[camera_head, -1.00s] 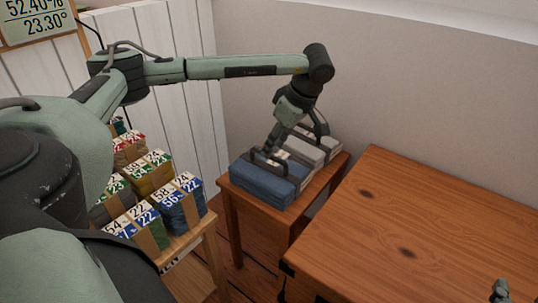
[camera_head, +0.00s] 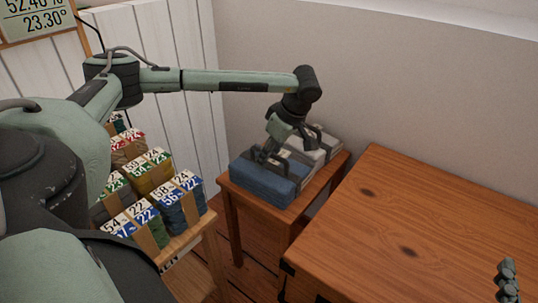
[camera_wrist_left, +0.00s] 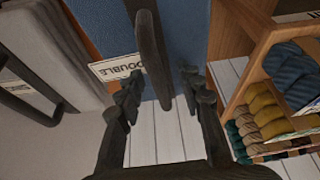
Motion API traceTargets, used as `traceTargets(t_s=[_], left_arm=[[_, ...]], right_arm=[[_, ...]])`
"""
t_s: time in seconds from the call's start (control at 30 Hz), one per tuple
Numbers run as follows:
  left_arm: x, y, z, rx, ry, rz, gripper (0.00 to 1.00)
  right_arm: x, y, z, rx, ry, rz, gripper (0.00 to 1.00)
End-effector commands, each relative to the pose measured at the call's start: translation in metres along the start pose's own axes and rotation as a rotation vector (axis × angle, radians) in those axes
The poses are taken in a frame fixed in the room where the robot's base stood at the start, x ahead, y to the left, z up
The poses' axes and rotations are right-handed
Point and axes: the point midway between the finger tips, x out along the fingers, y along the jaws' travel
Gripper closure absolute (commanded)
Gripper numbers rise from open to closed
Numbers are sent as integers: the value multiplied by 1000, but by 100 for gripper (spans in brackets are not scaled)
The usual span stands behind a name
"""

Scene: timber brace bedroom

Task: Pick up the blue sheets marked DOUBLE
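The blue sheets (camera_head: 262,184) lie as a folded bundle on the small wooden side table (camera_head: 229,188), with a dark handle on top. In the left wrist view the blue bundle (camera_wrist_left: 190,28) carries a white label (camera_wrist_left: 116,67) reading DOUBLE, seen upside down and partly covered. My left gripper (camera_head: 282,154) is low over the bundle. In the left wrist view its fingers (camera_wrist_left: 160,84) are apart, with the dark handle (camera_wrist_left: 150,45) showing between them; whether they touch it I cannot tell. A part of my right gripper (camera_head: 508,282) shows at the lower right edge.
A grey-white bundle (camera_head: 325,143) with its own handle lies behind the blue one. A wooden rack of numbered, coloured bundles (camera_head: 180,205) stands at the left. A large wooden chest or table (camera_head: 430,215) with a bare top is at the right. A wall is close behind.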

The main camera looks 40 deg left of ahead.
Motion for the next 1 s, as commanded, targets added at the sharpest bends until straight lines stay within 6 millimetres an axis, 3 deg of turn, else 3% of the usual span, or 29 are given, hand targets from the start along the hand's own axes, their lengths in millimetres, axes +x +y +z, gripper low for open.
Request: traceTargets(t_s=[0.43,0.73,1.0], left_arm=[[3,0,1,0,0,0,63],[3,0,1,0,0,0,99],[2,0,1,0,0,0,100]], right_arm=[[0,0,0,-1,0,0,60],[0,0,0,-1,0,0,60],[0,0,0,-1,0,0,60]])
